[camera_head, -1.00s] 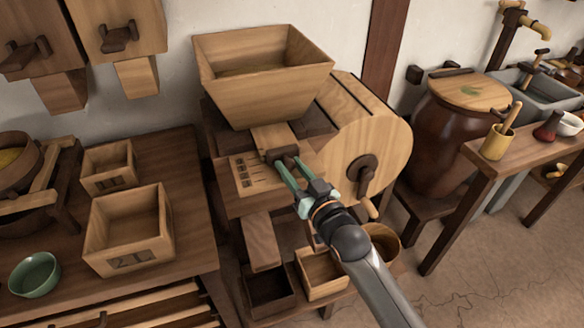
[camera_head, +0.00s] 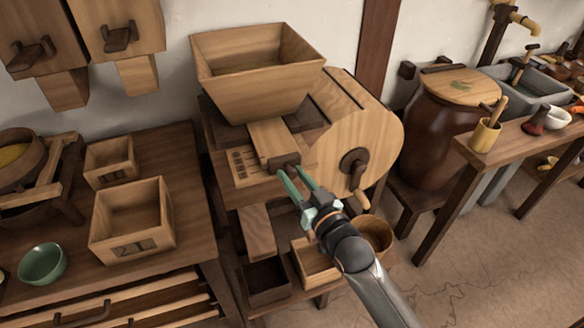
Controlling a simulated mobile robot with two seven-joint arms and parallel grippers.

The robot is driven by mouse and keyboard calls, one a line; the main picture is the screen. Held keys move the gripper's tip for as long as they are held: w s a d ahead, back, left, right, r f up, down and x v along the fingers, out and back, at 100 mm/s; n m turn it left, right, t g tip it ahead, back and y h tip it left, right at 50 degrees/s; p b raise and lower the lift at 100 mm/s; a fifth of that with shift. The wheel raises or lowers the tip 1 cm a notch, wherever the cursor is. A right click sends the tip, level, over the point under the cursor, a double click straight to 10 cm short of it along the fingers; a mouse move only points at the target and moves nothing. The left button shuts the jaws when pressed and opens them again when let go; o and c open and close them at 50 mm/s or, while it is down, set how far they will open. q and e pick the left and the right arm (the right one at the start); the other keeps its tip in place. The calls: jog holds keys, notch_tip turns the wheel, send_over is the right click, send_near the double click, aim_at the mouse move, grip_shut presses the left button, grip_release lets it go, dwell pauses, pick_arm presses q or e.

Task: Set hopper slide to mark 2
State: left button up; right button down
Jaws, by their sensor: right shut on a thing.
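The hopper (camera_head: 258,84) is a wide wooden funnel box on top of the mill, with a drum and a crank (camera_head: 354,170) at its right. The hopper slide (camera_head: 268,138) is a pale wooden board coming out under the hopper, with a dark handle block (camera_head: 284,162) at its front end. Beside it on the left is a plate with dark marks (camera_head: 243,168); the marks are too small to read. My right gripper (camera_head: 290,178) is shut on the slide's dark handle. My left gripper is not in view.
Wooden bins (camera_head: 265,276) stand below the mill chute (camera_head: 258,232). At the left a table (camera_head: 170,150) holds a numbered wooden box (camera_head: 132,220) and a green bowl (camera_head: 42,264). A brown barrel (camera_head: 440,140) and a side bench (camera_head: 520,145) stand at the right.

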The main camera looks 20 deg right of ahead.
jog(key=shift+w, duration=0.25)
jog(key=c, duration=0.8)
grip_release()
jog(key=shift+c, duration=0.2)
jog(key=shift+o, duration=1.4)
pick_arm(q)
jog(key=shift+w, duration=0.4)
pick_arm(e)
jog(key=shift+o, duration=0.2)
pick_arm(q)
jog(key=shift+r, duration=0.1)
pick_arm(e)
jog(key=shift+s, duration=0.1)
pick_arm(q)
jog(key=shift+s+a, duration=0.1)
pick_arm(e)
jog(key=s+d, duration=0.2)
jog(key=s, duration=1)
jog(key=shift+d, duration=0.1)
